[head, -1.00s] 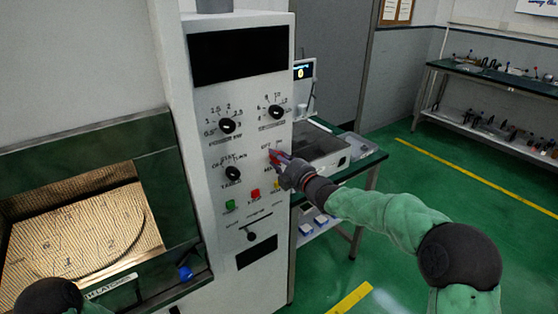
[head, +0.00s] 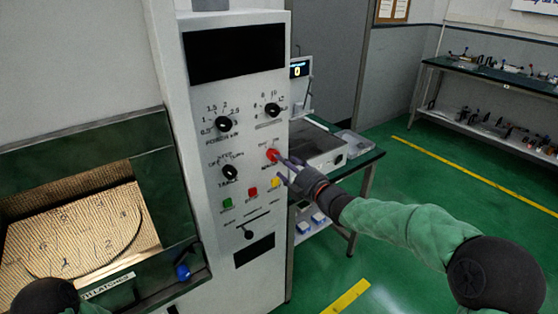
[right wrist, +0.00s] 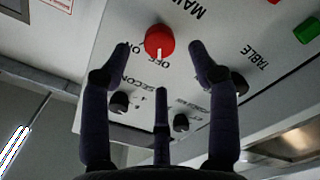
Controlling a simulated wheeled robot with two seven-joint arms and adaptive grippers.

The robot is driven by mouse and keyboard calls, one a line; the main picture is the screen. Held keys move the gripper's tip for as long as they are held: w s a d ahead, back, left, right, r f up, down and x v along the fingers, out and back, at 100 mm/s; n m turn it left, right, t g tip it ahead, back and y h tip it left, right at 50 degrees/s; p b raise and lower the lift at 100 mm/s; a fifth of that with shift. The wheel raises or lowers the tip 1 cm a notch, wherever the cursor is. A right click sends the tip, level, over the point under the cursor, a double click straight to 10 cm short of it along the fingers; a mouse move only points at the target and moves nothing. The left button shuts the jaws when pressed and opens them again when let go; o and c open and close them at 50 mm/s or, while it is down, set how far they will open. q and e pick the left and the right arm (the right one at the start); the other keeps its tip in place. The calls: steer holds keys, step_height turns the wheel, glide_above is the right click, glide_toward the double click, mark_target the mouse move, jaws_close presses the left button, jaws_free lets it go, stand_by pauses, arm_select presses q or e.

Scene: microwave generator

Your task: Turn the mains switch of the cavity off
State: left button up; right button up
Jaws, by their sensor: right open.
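The mains switch is a round red knob (head: 271,156) on the right side of the white control panel. In the right wrist view the red knob (right wrist: 159,41) shows upside down, with OFF and ON printed beside it. Its white mark appears to point at the OFF label. My right gripper (head: 284,166) is open and empty, just in front of the knob and to its right. In the right wrist view the fingers of the right gripper (right wrist: 161,50) are spread around the knob's outline and appear clear of it.
The panel also holds black knobs (head: 229,172), a green button (head: 228,203), a red button (head: 252,192) and a yellow button (head: 275,183). The lit cavity (head: 85,230) is at left. A green-topped table (head: 362,168) stands behind my right arm. Green floor at right is clear.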

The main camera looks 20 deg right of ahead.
steer(key=shift+v, duration=2.95)
